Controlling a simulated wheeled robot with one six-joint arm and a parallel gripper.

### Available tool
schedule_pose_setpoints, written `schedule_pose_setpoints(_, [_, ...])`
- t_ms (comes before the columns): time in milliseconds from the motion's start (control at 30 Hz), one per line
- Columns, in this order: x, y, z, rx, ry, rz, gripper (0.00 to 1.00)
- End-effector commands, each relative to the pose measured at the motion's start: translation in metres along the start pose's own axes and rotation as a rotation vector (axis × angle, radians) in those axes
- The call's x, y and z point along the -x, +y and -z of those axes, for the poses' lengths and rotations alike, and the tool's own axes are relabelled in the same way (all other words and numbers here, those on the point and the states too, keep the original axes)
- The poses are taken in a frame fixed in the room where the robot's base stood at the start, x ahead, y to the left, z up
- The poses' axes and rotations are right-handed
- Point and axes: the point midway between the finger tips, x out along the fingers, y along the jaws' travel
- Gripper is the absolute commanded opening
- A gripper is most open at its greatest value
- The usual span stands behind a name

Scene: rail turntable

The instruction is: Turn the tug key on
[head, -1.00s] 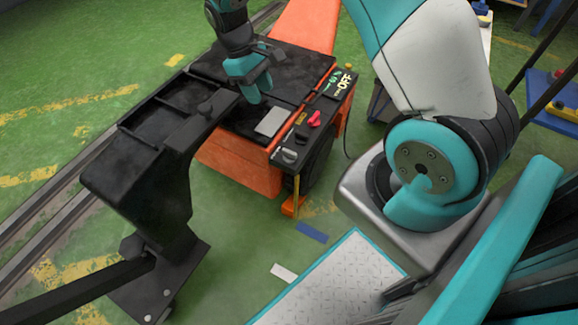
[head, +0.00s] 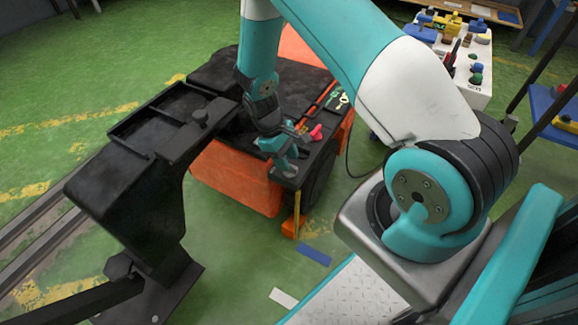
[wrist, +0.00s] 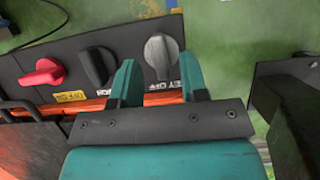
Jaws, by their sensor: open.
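The tug (head: 235,180) is an orange vehicle with a black top and a control panel along its right side. In the wrist view its grey key knob (wrist: 160,54) sits at the right end of a dark panel, its ridge roughly upright in the picture. A partly hidden label (wrist: 161,86) beneath reads "EY OFF". My gripper (wrist: 159,72) is open, with one teal fingertip toward each side of the grey knob. I cannot tell whether they touch it. In the head view my gripper (head: 284,170) is over the panel's near end and hides the grey knob.
A black knob (wrist: 96,66) and a red knob (wrist: 42,74) sit left of the grey one. A black bracket post (head: 140,190) stands left of the tug. A white table (head: 470,75) with coloured parts is at the back right. Green floor is open at left.

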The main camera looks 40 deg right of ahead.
Motion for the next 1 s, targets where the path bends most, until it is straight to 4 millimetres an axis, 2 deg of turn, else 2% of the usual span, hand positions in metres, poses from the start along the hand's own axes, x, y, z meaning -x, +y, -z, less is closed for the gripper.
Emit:
schedule_pose_setpoints(33, [-0.008,0.000,0.000,0.000,-0.002,0.001,0.40])
schedule_pose_setpoints(167, [-0.018,0.000,0.000,0.000,0.000,0.001,0.40])
schedule_pose_setpoints(500, [-0.020,0.000,0.000,0.000,0.001,0.000,0.40])
schedule_pose_setpoints(667, [-0.020,0.000,0.000,0.000,0.001,0.000,0.04])
schedule_pose_setpoints(700, [-0.020,0.000,0.000,0.000,0.001,0.000,0.00])
schedule_pose_setpoints(1000, [-0.019,0.000,0.000,-0.020,0.001,0.009,0.00])
